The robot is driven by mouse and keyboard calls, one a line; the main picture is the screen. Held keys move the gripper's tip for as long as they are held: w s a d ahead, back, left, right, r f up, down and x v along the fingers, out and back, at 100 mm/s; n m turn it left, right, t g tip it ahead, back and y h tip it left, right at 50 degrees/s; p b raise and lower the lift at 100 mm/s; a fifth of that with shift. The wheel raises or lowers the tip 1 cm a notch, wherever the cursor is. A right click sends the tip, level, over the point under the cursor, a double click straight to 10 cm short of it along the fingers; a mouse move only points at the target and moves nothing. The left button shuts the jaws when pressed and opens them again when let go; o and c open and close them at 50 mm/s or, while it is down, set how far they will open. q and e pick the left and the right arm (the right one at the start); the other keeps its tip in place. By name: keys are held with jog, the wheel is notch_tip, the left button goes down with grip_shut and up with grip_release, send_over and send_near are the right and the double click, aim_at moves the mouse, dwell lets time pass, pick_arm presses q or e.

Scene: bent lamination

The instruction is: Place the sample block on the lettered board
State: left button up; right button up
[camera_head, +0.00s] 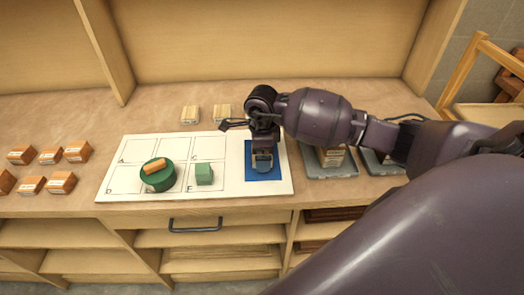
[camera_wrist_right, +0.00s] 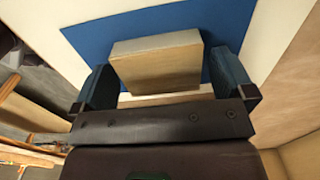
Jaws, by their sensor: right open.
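The lettered board (camera_head: 233,187) is a white sheet with outlined cells marked with letters and a blue patch (camera_head: 256,175) at its right end. A pale wooden block (camera_wrist_right: 158,68), likely the sample block, sits on or just above the blue patch; contact is not clear. My right gripper (camera_head: 262,160) points down over the patch. In the right wrist view its two fingers (camera_wrist_right: 165,84) stand open on either side of the block. In the head view the gripper mostly hides the block. My left gripper is not in view.
On the board are a green round piece (camera_head: 158,180) with a small orange-brown block (camera_head: 154,166) on top, and a green cube (camera_head: 204,174). Two pale blocks (camera_head: 190,114) lie behind it. Several orange-brown blocks (camera_head: 49,156) lie left. Grey trays (camera_head: 335,172) with blocks stand right.

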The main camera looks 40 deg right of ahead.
notch_tip(320, 180, up, 12)
dwell(0.5)
dwell(0.4)
